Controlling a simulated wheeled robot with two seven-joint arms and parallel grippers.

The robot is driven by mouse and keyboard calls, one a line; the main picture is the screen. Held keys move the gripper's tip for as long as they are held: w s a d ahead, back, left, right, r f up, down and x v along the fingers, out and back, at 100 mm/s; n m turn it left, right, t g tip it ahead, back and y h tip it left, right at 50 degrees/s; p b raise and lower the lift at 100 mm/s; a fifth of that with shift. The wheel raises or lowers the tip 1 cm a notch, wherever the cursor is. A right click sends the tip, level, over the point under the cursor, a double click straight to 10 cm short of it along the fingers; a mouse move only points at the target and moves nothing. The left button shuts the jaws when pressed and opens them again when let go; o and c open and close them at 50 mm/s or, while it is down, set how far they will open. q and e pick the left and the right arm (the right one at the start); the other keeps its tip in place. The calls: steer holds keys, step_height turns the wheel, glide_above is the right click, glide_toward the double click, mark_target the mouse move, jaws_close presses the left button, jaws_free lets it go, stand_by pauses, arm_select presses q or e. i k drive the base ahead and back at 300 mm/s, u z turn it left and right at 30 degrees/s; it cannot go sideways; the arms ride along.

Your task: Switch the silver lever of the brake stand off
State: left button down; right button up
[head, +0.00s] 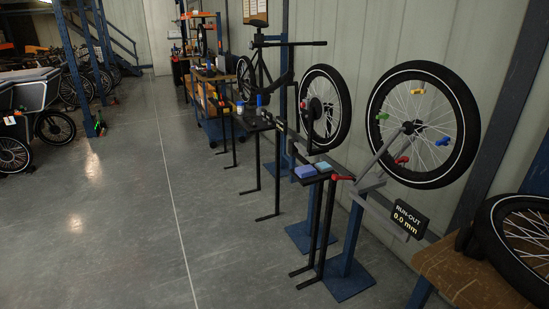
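A stand with an upright black-tyred wheel (340,82) is at mid distance, right of centre, with a blue base. A dark disc-like part (315,108) sits in front of the wheel. I take this to be the brake stand, but no label is readable. I cannot make out a silver lever on it clearly, nor its position. Neither of my grippers is in this view.
A nearer stand holds a larger wheel (424,125) and a RUN-OUT display (410,220) reading 0.0 mm. A small shelf beside it carries blue blocks (305,171). A wooden bench (455,280) with a wheel is at the lower right. The grey floor (120,220) at left is clear.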

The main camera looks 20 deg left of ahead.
mark_target(304, 153)
steer(key=u, duration=0.15)
steer(key=i, duration=0.95)
steer(key=u, duration=0.5)
